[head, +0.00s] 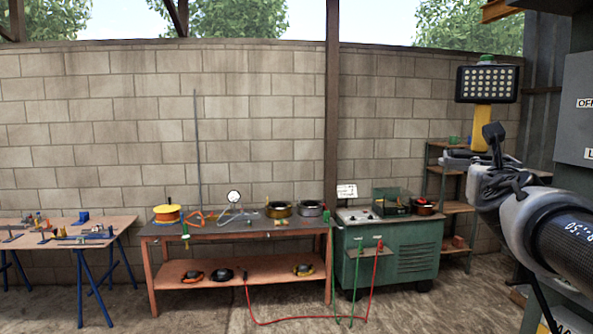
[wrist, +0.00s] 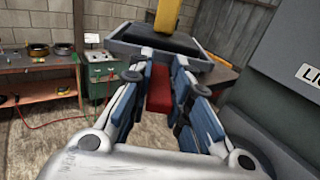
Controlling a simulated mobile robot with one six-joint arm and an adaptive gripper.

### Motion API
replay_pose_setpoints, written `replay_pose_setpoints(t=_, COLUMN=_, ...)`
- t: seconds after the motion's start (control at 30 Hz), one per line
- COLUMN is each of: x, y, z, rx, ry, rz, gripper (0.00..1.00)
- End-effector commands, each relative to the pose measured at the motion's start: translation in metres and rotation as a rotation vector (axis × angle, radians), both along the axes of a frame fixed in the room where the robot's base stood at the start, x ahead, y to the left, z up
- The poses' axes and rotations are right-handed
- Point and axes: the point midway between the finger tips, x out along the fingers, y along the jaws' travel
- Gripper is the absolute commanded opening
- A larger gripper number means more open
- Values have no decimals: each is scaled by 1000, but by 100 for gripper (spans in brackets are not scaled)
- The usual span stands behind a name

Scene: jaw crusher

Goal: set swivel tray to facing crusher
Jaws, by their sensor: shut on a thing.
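The swivel tray (wrist: 118,50) is a shallow grey tray with a dark inside, at the top middle of the wrist view. It sits by a yellow post (wrist: 166,16), which also shows at the right of the head view (head: 482,122). A red handle (wrist: 159,100) extends from the tray's near side toward me. My gripper (wrist: 159,78) has its blue-padded fingers on both sides of this handle and is shut on it. In the head view my arm reaches in from the right and hides much of the tray area.
A grey cabinet (wrist: 285,85) with lettering stands close on the right. A green welding machine (head: 400,255) and a red workbench (head: 235,232) stand along the block wall. A lamp panel (head: 487,84) tops the yellow post. Red and green cables lie on the floor.

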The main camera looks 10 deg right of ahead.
Motion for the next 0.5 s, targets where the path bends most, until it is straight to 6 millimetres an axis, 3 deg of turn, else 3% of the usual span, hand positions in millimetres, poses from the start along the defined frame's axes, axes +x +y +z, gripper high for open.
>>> replay_pose_setpoints(t=0.37, x=0, y=0, z=1, rx=1, ry=-1, rz=2, gripper=0)
replay_pose_setpoints(t=0.4, x=1, y=0, z=1, rx=0, ry=-1, rz=2, gripper=20)
replay_pose_setpoints(t=0.5, x=1, y=0, z=1, rx=0, ry=-1, rz=2, gripper=27)
